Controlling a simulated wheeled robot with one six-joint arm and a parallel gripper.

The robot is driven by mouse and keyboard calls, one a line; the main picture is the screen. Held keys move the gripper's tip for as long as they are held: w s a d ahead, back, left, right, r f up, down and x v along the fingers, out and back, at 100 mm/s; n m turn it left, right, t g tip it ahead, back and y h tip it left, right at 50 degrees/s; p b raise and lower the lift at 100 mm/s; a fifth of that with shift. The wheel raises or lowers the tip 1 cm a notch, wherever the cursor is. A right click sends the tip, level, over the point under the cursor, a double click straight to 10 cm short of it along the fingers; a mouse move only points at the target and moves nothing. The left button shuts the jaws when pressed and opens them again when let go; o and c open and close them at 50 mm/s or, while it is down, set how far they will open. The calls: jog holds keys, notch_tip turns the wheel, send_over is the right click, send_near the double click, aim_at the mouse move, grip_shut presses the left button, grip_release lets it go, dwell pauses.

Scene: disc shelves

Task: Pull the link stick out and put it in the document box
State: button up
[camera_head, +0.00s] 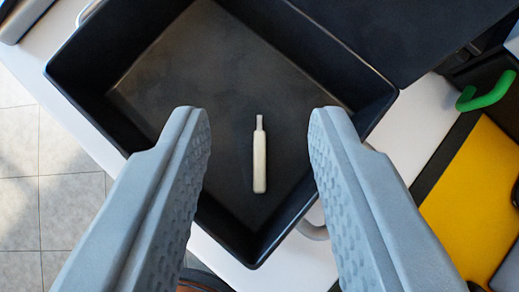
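A small off-white link stick (260,160) with a narrow tip lies on the floor of a black open document box (100,95). It is nearly upright in the picture, tip toward the top. My gripper (259,130) has its two grey fingers wide apart, one on each side of the stick in the picture. The fingers touch nothing that I can see, and the stick lies free between them in view. The fingers hide parts of the box's near walls.
The box stands on a white table top (75,120), with tiled floor to the left. A dark panel (400,35) lies at the upper right. A green handle (486,93) and a yellow panel (475,190) are at the right.

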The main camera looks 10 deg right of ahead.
jog(key=v, duration=1.6)
jog(key=shift+s, duration=0.1)
jog(key=s+a+r+t+h, duration=0.1)
jog(key=a+r, duration=0.2)
jog(key=a, duration=0.7)
jog(key=s+a+r+t+h, duration=0.15)
jog(key=a+r, duration=0.25)
jog(key=a, duration=0.6)
jog(key=s+a+r+n+t+y, duration=0.1)
jog(key=s+a+r+t+y, duration=0.1)
jog(key=s+a, duration=0.4)
jog(key=s+a+r+t+y, duration=0.2)
jog(key=s+a+r+t, duration=0.2)
jog(key=a, duration=0.7)
jog(key=shift+s+n, duration=0.4)
jog(key=shift+s, duration=0.45)
